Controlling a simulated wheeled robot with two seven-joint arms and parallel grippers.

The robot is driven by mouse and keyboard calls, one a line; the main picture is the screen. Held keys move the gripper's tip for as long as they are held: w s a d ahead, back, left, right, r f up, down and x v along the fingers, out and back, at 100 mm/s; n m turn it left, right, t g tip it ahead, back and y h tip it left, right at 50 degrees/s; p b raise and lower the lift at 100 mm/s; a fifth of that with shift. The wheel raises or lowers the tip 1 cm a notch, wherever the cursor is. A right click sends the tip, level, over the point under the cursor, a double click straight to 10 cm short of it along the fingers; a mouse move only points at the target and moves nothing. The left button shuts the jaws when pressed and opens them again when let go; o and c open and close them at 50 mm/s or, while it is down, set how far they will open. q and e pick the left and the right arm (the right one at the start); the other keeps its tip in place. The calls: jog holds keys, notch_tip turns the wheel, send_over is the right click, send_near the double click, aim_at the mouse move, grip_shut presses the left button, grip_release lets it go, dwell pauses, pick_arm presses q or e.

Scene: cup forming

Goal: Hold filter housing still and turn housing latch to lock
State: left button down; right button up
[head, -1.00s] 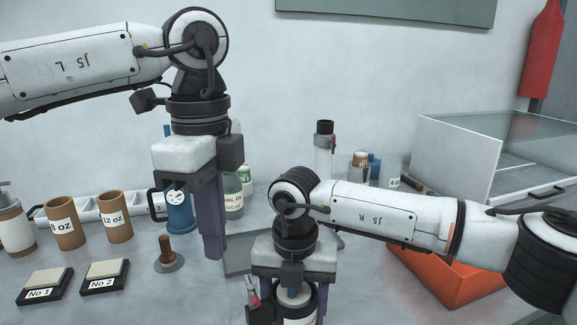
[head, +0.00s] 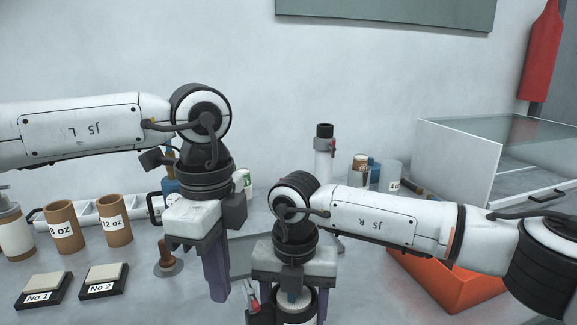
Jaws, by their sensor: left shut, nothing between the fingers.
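A brown knob on a round base (head: 166,262), two labelled pads (head: 43,290) and brown cups (head: 115,234) are left of my left gripper. A grey tray (head: 245,258) lies behind the housing. An orange bin (head: 455,283) and a clear-topped box (head: 465,165) are right.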

pick_arm(q)
jog(key=shift+w+d, duration=0.1)
jog(key=shift+d, duration=0.5)
dwell(0.7)
jog(key=shift+w, duration=0.35)
dwell(0.4)
jog(key=shift+w+d, duration=0.15)
jog(key=shift+w, duration=0.6)
jog(key=shift+w+d, duration=0.1)
jog(key=shift+w, duration=0.1)
dwell(0.4)
notch_tip(320, 180, up, 6)
jog(key=shift+w+a, duration=0.2)
jog(key=shift+a, duration=0.15)
dwell(0.3)
